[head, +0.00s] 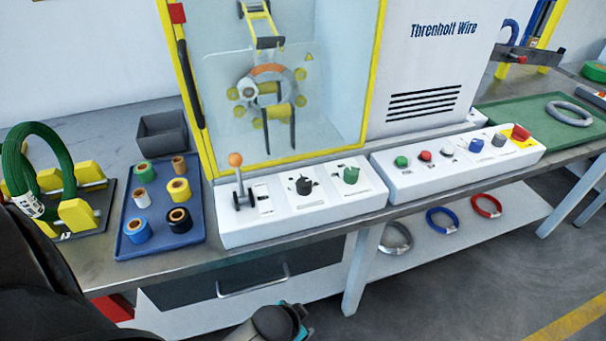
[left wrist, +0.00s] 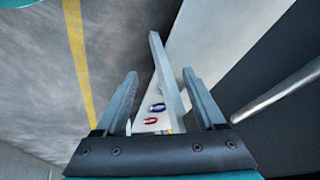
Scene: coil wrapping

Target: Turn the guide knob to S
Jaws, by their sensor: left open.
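The left control box (head: 300,212) on the bench carries a black knob (head: 304,186) and a green knob (head: 351,175), beside a lever with an orange ball (head: 236,160). Their lettering is too small to read, so I cannot tell which is the guide knob or where it points. My left gripper (left wrist: 160,73) is open and empty in the left wrist view. It is low in front of the bench, apart from the knobs. Its fingers do not show in the head view; part of my arm shows at the bottom edge. My right gripper is not in view.
A blue tray of tape rolls (head: 128,243) and a green coil on a yellow stand (head: 75,215) are at left. A clear yellow-framed guard (head: 372,75) rises behind the box. Another control box (head: 440,185) stands right. A drawer handle (head: 252,285) juts below the bench.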

